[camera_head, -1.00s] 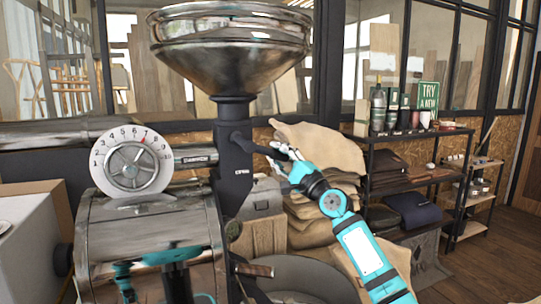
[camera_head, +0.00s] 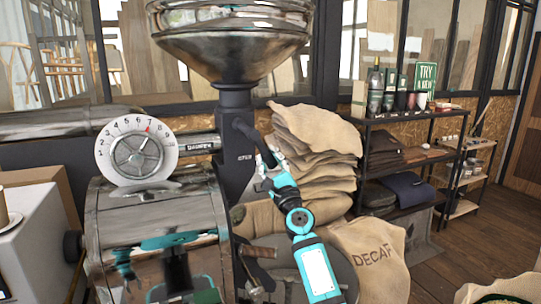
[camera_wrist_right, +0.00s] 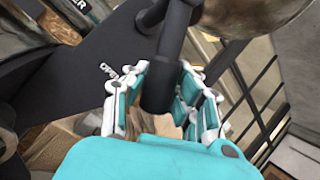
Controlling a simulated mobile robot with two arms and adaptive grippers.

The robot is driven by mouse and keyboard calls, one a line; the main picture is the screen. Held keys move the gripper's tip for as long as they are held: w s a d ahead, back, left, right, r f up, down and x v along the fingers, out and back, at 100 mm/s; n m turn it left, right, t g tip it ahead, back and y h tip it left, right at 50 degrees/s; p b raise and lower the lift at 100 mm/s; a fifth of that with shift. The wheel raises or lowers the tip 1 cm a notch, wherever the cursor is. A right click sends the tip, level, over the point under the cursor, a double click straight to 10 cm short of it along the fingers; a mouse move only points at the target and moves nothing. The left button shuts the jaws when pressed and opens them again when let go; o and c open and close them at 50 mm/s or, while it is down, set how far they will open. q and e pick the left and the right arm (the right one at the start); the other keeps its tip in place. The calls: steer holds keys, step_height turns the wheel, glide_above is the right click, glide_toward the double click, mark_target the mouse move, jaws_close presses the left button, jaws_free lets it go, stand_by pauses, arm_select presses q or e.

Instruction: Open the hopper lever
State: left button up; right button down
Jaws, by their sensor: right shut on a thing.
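The hopper lever (camera_head: 251,136) is a black bar at the neck below the shiny metal hopper (camera_head: 232,52). It slopes down and to the right from the black column (camera_head: 235,165). My right gripper (camera_head: 266,168) is shut on its lower end. In the right wrist view the lever's dark round grip (camera_wrist_right: 158,92) stands between the two white and teal fingers of my right gripper (camera_wrist_right: 160,82). The fingers hide part of the lever's end in the head view. My left gripper is not in view.
A dial (camera_head: 137,151) and a metal drum (camera_head: 155,215) with teal reflections are left of the column. Stacked sacks (camera_head: 318,150) stand close behind my right arm. A dark shelf (camera_head: 410,150) with bottles and cups is further right, with open wooden floor (camera_head: 470,240) before it.

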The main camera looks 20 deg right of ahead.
steer(key=shift+a+f, duration=0.25)
steer(key=shift+f, duration=0.2)
steer(key=c, duration=1.4)
jaws_free()
steer(key=o, duration=0.4)
steer(key=shift+r, duration=0.2)
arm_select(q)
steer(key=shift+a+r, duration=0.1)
arm_select(e)
steer(key=v, duration=1.2)
